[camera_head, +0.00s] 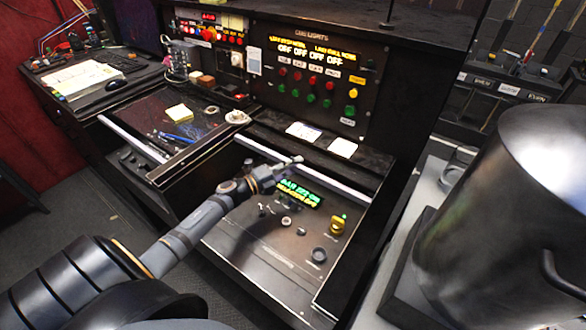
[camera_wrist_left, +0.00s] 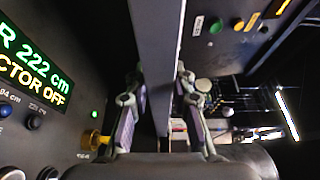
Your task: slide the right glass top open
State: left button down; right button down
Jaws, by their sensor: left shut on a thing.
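The right glass top shows by its pale metal front bar (camera_head: 330,181), which runs across the desk below the cue lights panel. My left gripper (camera_head: 292,162) is at this bar, near its middle. In the left wrist view the bar (camera_wrist_left: 157,45) passes between the two fingers of my left gripper (camera_wrist_left: 163,104), which are shut on it. In front of the bar lies a recessed control panel (camera_head: 262,238) with a green and yellow display, knobs and a yellow button. I cannot clearly make out the glass itself. My right gripper is not in view.
The left glass top's bar (camera_head: 133,138) is at the left, with a sticky note (camera_head: 179,113) and blue pens behind it. Two paper notes lie behind the right bar. The cue lights panel (camera_head: 312,77) stands at the back. A large metal cylinder (camera_head: 505,215) stands at the right.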

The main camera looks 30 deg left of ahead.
pick_arm(q)
jog(key=shift+w, duration=0.2)
jog(key=c, duration=1.1)
grip_release()
jog(key=shift+s+a, duration=0.1)
jog(key=shift+s, duration=0.05)
jog(key=shift+v, duration=5.9)
